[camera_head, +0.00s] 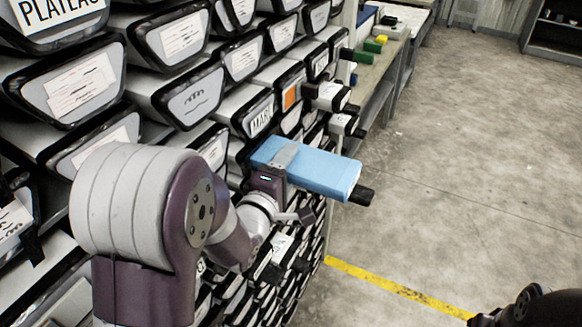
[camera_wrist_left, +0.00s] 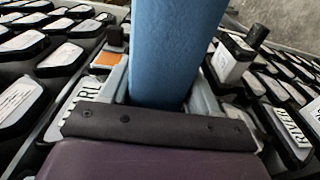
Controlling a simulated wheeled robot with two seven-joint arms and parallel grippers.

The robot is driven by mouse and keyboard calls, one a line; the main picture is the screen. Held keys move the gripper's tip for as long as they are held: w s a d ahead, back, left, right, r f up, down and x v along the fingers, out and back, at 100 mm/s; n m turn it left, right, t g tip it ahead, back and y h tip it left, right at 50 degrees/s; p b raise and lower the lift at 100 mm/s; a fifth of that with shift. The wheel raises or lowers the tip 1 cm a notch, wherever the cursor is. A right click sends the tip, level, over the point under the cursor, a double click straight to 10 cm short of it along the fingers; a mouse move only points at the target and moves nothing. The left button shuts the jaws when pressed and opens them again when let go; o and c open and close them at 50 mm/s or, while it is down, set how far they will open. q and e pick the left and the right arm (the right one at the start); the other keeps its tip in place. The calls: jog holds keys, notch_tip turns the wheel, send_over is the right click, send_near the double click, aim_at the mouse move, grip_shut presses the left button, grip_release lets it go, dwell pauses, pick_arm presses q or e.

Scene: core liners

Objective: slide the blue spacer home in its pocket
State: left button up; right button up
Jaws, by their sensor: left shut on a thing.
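The blue spacer (camera_head: 325,174) is a long light-blue block, lying roughly level and sticking out from the rack toward the aisle. A dark piece (camera_head: 361,195) shows at its outer end. My left gripper (camera_head: 283,158) is shut on the spacer nearer its rack-side end, with a grey finger across its top. In the left wrist view the spacer (camera_wrist_left: 172,50) runs up from between the fingers. A dark gap in the rack (camera_head: 236,152) shows by the spacer's rack-side end. The pocket's inside is hidden, and I cannot tell whether that end is in it.
The rack holds rows of labelled trays (camera_head: 180,103) around the spacer. Several white blocks with dark ends (camera_head: 330,97) stick out above and beyond it. A bench with green and yellow blocks (camera_head: 373,46) stands farther back. The floor (camera_head: 470,150) at right is clear, with a yellow line (camera_head: 395,287).

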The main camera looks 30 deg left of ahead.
pick_arm(q)
jog(key=shift+a, duration=0.95)
jog(key=o, duration=1.4)
jog(key=shift+r, duration=0.1)
jog(key=shift+o, duration=0.2)
